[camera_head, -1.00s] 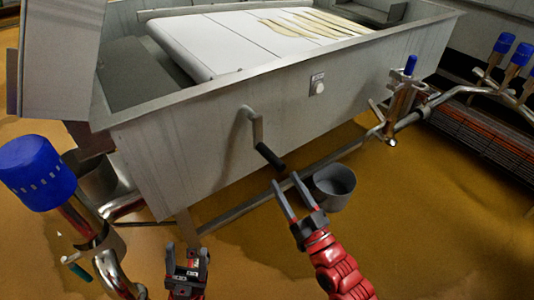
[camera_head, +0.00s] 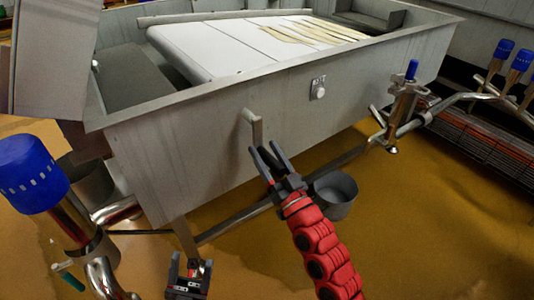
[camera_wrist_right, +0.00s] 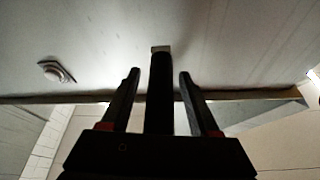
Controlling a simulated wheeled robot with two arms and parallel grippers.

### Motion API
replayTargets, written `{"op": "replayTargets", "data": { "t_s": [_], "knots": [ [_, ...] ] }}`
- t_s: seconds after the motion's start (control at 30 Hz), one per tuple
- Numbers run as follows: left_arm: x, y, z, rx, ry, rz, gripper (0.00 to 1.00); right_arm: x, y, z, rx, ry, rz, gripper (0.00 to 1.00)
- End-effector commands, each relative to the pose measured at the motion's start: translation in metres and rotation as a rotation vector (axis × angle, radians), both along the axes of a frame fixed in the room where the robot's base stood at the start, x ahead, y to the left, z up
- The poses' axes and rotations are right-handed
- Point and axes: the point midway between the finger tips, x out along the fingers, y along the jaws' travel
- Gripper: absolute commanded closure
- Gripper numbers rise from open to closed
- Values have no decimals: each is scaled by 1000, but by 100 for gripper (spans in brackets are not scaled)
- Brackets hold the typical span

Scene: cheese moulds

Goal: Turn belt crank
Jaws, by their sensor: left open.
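The belt crank (camera_head: 254,128) sits on the front wall of the grey metal vat. Its bent metal arm shows in the head view, while its black handle is mostly hidden by my right gripper (camera_head: 264,156). In the right wrist view the black handle (camera_wrist_right: 160,85) stands between the two fingers of my right gripper (camera_wrist_right: 158,80), with a gap on each side. The right gripper is open around the handle. My left gripper (camera_head: 188,268) is open and empty, low at the bottom of the head view, away from the crank.
The vat (camera_head: 200,150) holds a white belt (camera_head: 225,50) with pale strips. A switch (camera_head: 318,88) is on its front wall. A grey bucket (camera_head: 335,196) stands beneath. Steel pipes with a blue-topped valve (camera_head: 35,172) are at left; another valve (camera_head: 402,100) is at right.

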Motion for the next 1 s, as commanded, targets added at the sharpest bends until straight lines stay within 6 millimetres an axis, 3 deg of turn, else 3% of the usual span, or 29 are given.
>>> {"op": "replayTargets", "data": {
  "t_s": [0.03, 0.33, 1.0],
  "knots": [
    [0, 0, 0, 0, 0, 0, 43, 0, 0, 0, 0, 0, 0, 47],
    [0, 0, 0, 0, 0, 0, 43, 0, 0, 0, 0, 0, -1, 100],
    [0, 0, 0, 0, 0, 0, 43, 1, -1, -1, -1, 0, -3, 100]
  ]
}}
